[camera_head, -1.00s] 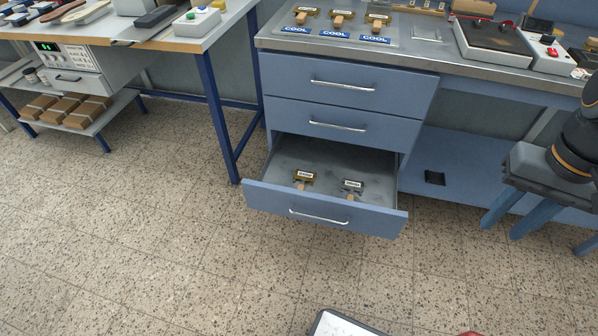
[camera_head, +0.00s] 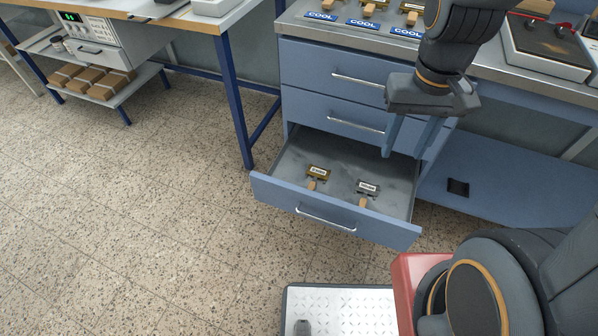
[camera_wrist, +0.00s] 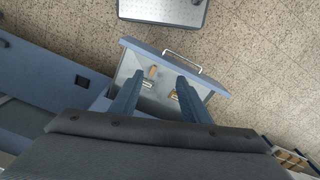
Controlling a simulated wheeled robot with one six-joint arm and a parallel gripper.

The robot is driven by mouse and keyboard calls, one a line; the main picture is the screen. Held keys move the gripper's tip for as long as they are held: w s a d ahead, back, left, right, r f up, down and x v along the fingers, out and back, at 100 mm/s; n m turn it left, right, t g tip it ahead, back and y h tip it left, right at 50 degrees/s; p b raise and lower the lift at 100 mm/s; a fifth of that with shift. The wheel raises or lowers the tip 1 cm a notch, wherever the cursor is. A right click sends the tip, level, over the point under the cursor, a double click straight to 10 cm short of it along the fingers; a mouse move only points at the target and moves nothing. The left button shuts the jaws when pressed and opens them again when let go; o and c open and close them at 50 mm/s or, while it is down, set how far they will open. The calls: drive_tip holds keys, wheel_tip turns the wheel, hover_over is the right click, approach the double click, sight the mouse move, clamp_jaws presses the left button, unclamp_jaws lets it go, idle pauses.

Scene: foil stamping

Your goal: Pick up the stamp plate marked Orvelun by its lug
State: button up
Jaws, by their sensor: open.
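Two small stamp plates lie in the open bottom drawer (camera_head: 290,200). The left one (camera_head: 318,171) is brass-coloured and the right one (camera_head: 367,187) is greyer. Each has a white label and a wood-coloured lug towards the drawer front. The labels are too small to read, so I cannot tell which is Orvelun. My gripper (camera_head: 407,152) is open and empty, pointing down above the drawer's right rear side, apart from both plates. In the wrist view my gripper's fingers (camera_wrist: 160,76) stand over the drawer, with the grey plate (camera_wrist: 146,84) between them and the brass plate (camera_wrist: 174,94) near the right finger.
Two shut drawers (camera_head: 330,68) are above the open one, under a metal worktop. Several plates with wooden lugs stand there behind blue COOL signs (camera_head: 363,23). A blue-legged bench (camera_head: 233,100) stands to the left.

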drive_tip(key=w+a+f+m+b, duration=0.1)
drive_tip(key=w+a+f+b, duration=0.3)
drive_tip(key=w+f, duration=0.6)
drive_tip(key=m+b, duration=0.3)
drive_tip(key=b, duration=0.6)
hover_over(312, 183)
drive_tip(key=f, duration=2.9)
drive_tip(key=shift+s+d, duration=0.2)
drive_tip(key=shift+w+a+f+b, duration=0.1)
drive_tip(key=shift+f+b, duration=0.5)
drive_tip(key=shift+f, duration=3.3)
clamp_jaws()
